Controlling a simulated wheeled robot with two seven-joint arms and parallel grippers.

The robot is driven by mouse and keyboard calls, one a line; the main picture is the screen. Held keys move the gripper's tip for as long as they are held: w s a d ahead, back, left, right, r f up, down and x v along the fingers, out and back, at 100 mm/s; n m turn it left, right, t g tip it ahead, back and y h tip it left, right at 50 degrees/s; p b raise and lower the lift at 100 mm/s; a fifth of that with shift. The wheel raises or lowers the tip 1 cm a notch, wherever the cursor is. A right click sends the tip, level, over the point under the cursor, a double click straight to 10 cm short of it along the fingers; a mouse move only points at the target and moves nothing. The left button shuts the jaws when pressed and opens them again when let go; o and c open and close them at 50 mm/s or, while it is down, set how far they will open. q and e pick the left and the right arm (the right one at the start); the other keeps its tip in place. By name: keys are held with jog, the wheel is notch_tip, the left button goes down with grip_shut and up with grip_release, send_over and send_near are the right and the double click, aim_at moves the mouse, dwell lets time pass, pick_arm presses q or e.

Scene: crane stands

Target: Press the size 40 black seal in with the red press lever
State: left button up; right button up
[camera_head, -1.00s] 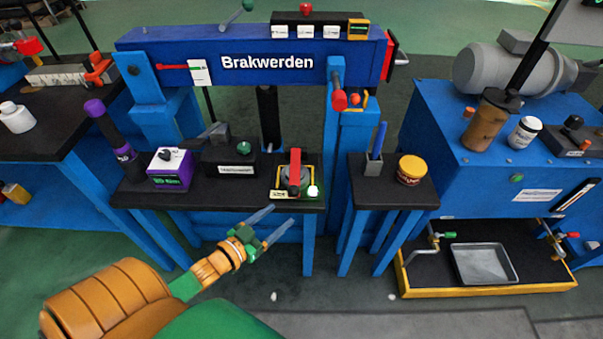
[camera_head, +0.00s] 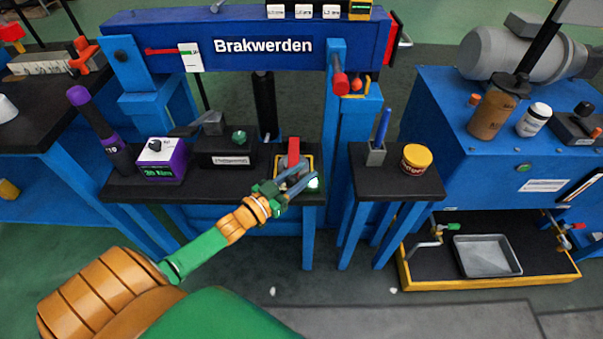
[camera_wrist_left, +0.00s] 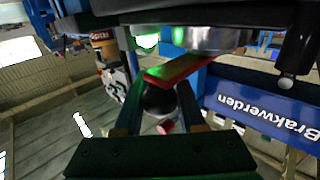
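The red press lever (camera_head: 293,150) stands on a small yellow-edged unit (camera_head: 308,160) at the right end of the black bench under the blue press frame. My left gripper (camera_head: 297,185) is at the front of this unit, just below the lever. In the left wrist view the red lever (camera_wrist_left: 180,72) crosses beyond the fingers (camera_wrist_left: 160,105), under a grey metal cylinder. A dark round knob (camera_wrist_left: 159,98) lies between the spread fingers; I cannot tell whether they touch it. I cannot make out the size 40 black seal. My right gripper is not in view.
A purple-white box (camera_head: 161,162) and a black box with a green knob (camera_head: 228,150) stand left on the bench. A side stand holds a blue pen in a cup (camera_head: 376,155) and a yellow-lidded jar (camera_head: 416,160). A metal tray (camera_head: 487,256) sits lower right.

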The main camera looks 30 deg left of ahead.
pick_arm(q)
grip_shut()
dwell(1.1)
